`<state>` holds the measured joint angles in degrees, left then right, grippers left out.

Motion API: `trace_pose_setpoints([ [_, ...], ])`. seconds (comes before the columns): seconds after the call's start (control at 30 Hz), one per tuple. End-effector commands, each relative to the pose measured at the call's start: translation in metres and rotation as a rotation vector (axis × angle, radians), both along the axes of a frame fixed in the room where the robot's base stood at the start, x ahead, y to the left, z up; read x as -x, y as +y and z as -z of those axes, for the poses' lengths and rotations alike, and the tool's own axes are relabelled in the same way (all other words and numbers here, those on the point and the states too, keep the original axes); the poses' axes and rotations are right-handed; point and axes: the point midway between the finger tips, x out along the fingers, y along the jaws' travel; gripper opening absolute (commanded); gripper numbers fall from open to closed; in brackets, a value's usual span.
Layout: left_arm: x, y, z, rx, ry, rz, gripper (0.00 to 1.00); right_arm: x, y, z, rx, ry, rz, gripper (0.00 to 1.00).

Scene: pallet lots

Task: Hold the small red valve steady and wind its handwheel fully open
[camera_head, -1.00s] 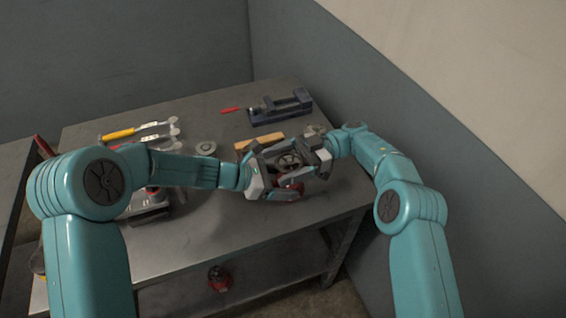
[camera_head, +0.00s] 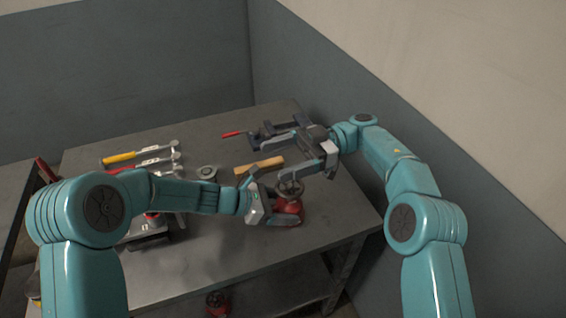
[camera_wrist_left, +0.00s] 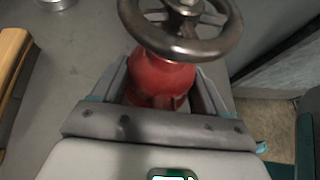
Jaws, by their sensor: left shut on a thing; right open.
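The small red valve (camera_head: 291,207) stands upright near the right front of the metal table, with its dark handwheel (camera_head: 290,189) on top. In the left wrist view the red valve body (camera_wrist_left: 160,77) sits between the jaws, below the round metal handwheel (camera_wrist_left: 182,27). My left gripper (camera_head: 272,205) is shut on the valve body. My right gripper (camera_head: 310,172) is open and empty, above and behind the handwheel at its upper right, apparently apart from it.
A wooden-handled tool (camera_head: 258,166) lies behind the valve. A dark blue vise (camera_head: 275,133) is at the back. Hammers with yellow and red handles (camera_head: 140,154) and a grey ring (camera_head: 207,172) lie left. A wall borders the table's right side.

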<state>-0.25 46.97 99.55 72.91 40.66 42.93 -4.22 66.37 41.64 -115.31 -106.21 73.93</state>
Motion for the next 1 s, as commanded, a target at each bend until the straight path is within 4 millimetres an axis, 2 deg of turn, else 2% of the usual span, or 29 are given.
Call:
trace_pose_setpoints([
  [0.07,0.001,0.000,0.001,-0.001,0.001,0.002,0.56,0.000,0.000,0.000,0.000,0.000,0.000,0.84],
  [0.13,0.001,0.000,0.001,-0.001,0.001,0.001,0.56,0.000,0.000,0.000,0.000,-0.001,0.002,0.98],
  [0.27,0.000,0.000,0.001,-0.001,0.001,0.001,0.56,-0.004,-0.003,-0.005,-0.008,0.000,0.042,0.98],
  [0.37,0.000,0.000,0.000,-0.001,0.001,0.001,0.56,-0.010,-0.008,-0.013,-0.018,0.000,0.134,0.98],
  [0.5,0.000,0.000,0.000,-0.001,0.000,0.000,0.56,-0.020,-0.023,-0.023,-0.015,0.001,0.332,0.98],
  [0.63,0.000,0.000,0.000,-0.001,0.000,0.000,0.56,-0.021,-0.042,-0.023,0.025,0.000,0.523,0.98],
  [0.77,0.000,0.000,0.000,-0.001,0.000,0.000,0.56,-0.012,-0.064,-0.013,0.100,0.002,0.702,0.98],
  [1.0,0.000,0.000,0.000,0.000,0.000,0.000,0.56,0.029,-0.103,0.022,0.290,0.011,0.942,0.98],
])
